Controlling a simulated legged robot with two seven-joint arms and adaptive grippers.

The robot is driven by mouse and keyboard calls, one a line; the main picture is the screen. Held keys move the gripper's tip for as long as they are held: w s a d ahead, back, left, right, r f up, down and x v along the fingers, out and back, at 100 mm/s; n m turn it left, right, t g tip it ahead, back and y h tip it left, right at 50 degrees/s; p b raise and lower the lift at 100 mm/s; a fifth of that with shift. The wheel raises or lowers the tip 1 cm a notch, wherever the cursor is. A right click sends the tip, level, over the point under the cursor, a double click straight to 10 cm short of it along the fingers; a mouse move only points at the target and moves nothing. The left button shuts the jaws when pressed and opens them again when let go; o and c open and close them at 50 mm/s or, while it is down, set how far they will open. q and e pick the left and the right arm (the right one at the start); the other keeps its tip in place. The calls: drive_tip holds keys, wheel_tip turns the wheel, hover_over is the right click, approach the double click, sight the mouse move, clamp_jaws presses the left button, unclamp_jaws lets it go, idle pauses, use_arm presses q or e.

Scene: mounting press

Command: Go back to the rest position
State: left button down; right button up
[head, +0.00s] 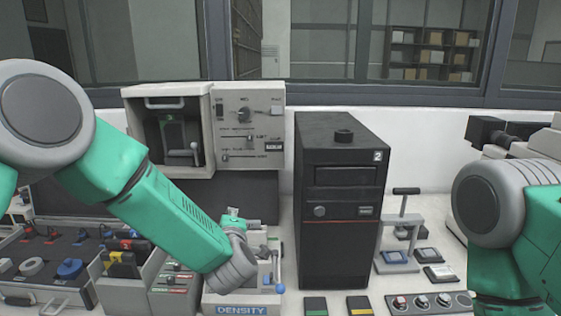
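My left arm comes in from the left and reaches down over the bench to the density station (241,309). A small green and grey part shows just past its wrist, but the arm covers most of this spot and I cannot make out the fingers. My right arm shows only at the right edge, and its gripper is outside the picture. A beige machine (262,104) with an open chamber, a knob and sliders stands at the back, behind my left arm. I see nothing held.
A black tower marked 2 (342,262) stands right of my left wrist. A blue-handled lever (279,288) is close beside that wrist. A small hand press (402,225) and a button panel (430,303) are at right. An open case (45,294) lies at left.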

use_arm(q)
drive_tip(key=s+a+f+m+g+h, duration=0.2)
drive_tip(key=s+a+f+m+g, duration=0.25)
drive_tip(key=s+f, duration=0.65)
drive_tip(key=s+a+f+m+g+h, duration=0.1)
drive_tip(key=s+a+f+m+g, duration=0.3)
drive_tip(key=s+f, duration=0.65)
drive_tip(key=s+a+f+m+g, duration=0.2)
drive_tip(key=s+a+m+g, duration=0.1)
drive_tip(key=s, duration=0.7)
drive_tip(key=s+a+f+m+g, duration=0.2)
drive_tip(key=s+a+f, duration=0.1)
drive_tip(key=s, duration=0.6)
drive_tip(key=s+a+f+m+g, duration=0.2)
drive_tip(key=s+a+m+g, duration=0.1)
drive_tip(key=s, duration=0.7)
drive_tip(key=w+d+f+t+b, duration=0.1)
drive_tip(key=w+f+b, duration=0.2)
drive_tip(key=f+b, duration=0.8)
drive_tip(key=shift+d, duration=0.15)
drive_tip(key=shift+w+m, duration=0.1)
drive_tip(key=shift+m, duration=0.15)
